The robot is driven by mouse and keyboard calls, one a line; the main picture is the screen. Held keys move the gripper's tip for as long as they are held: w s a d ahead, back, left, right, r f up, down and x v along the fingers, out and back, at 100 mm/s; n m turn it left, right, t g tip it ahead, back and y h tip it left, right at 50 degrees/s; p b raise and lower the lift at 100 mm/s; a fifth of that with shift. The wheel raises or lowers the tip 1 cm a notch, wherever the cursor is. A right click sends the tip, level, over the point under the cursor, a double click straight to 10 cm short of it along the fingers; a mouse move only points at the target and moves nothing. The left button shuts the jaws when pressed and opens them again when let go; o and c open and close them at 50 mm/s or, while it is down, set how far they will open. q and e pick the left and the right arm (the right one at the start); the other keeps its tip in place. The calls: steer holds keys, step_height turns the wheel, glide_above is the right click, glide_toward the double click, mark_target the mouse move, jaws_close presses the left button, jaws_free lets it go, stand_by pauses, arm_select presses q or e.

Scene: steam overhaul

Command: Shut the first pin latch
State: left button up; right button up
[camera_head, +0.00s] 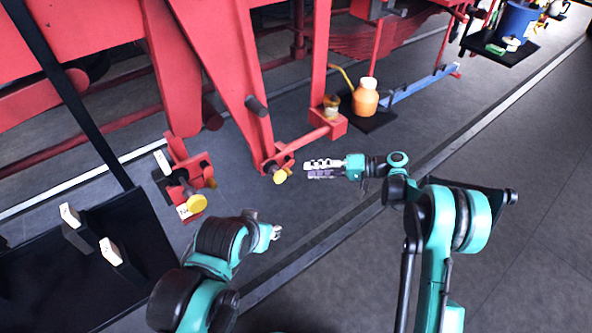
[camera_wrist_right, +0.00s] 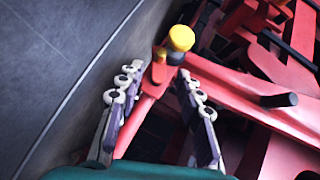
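A yellow-knobbed pin latch (camera_head: 280,176) sits at the end of a red bar low on the red frame. A second yellow knob (camera_head: 196,203) is on a red bracket to its left. My right gripper (camera_head: 312,169) is just right of the nearer-centre knob, pointing left at it. In the right wrist view its fingers (camera_wrist_right: 159,73) are spread, with the yellow knob (camera_wrist_right: 181,38) just beyond the tips; nothing is held. I cannot tell whether the knob is touched. My left gripper (camera_head: 274,232) shows small at lower centre, mostly behind its own arm, apart from both knobs.
A red beam with a dark peg (camera_head: 257,105) rises above the latch. An orange bottle (camera_head: 365,97) stands on a dark mat behind my right gripper. A black tray (camera_head: 70,275) with white-tagged blocks lies at lower left. The grey floor at right is clear.

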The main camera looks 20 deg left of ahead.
mark_target(291, 172)
steer(key=b+x, duration=0.2)
steer(key=x, duration=0.4)
steer(key=shift+a+f, duration=0.15)
steer(key=shift+a, duration=0.05)
steer(key=shift+s+a, duration=0.1)
steer(key=shift+a, duration=0.4)
jaws_close()
